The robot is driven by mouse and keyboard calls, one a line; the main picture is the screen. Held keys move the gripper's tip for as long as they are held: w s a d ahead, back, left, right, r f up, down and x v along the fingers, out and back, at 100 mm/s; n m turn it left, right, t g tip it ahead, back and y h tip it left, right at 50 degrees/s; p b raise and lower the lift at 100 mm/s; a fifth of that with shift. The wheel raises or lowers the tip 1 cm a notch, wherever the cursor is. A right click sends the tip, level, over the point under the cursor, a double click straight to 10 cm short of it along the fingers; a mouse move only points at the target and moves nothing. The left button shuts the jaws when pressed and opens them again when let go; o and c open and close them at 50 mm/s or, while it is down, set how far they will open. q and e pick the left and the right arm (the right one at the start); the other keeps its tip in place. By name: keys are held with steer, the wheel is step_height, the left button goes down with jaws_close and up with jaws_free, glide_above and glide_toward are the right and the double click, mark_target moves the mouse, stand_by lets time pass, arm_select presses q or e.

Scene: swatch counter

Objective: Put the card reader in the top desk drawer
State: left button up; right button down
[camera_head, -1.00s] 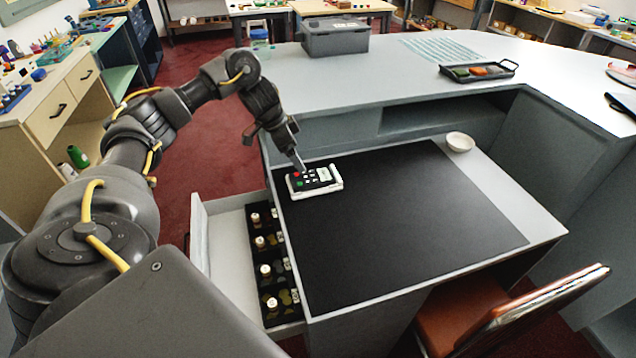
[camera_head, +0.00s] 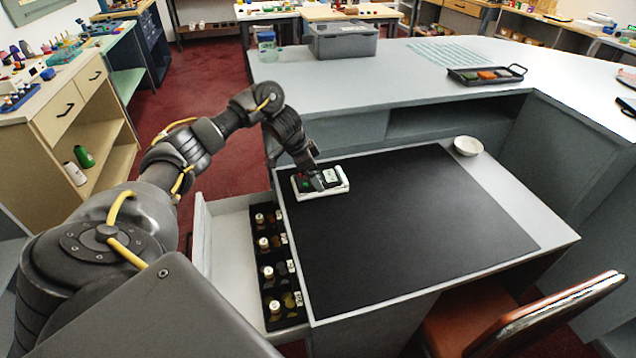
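The card reader (camera_head: 341,184), white with a dark keypad, lies at the far left corner of the black desk mat (camera_head: 400,230). My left gripper (camera_head: 318,184) is over the card reader and hides part of its keypad. Its fingers point down at it; I cannot tell whether they are open or shut on it. The top desk drawer (camera_head: 226,236) is pulled out on the left side of the desk. It holds a black tray with several small bottles along the desk side, and its left part is bare. My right gripper is not in view.
A white bowl (camera_head: 468,146) stands at the desk's back right. A grey bin (camera_head: 339,40) and a black tray (camera_head: 487,75) are on the counter behind. A brown chair (camera_head: 520,318) is at the front right. Most of the mat is clear.

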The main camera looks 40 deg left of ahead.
arm_select(q)
steer(key=shift+w+d+f, duration=0.1)
steer(key=shift+w+f, duration=0.15)
steer(key=shift+f, duration=0.45)
steer(key=shift+c, duration=0.3)
steer(key=c, duration=1.3)
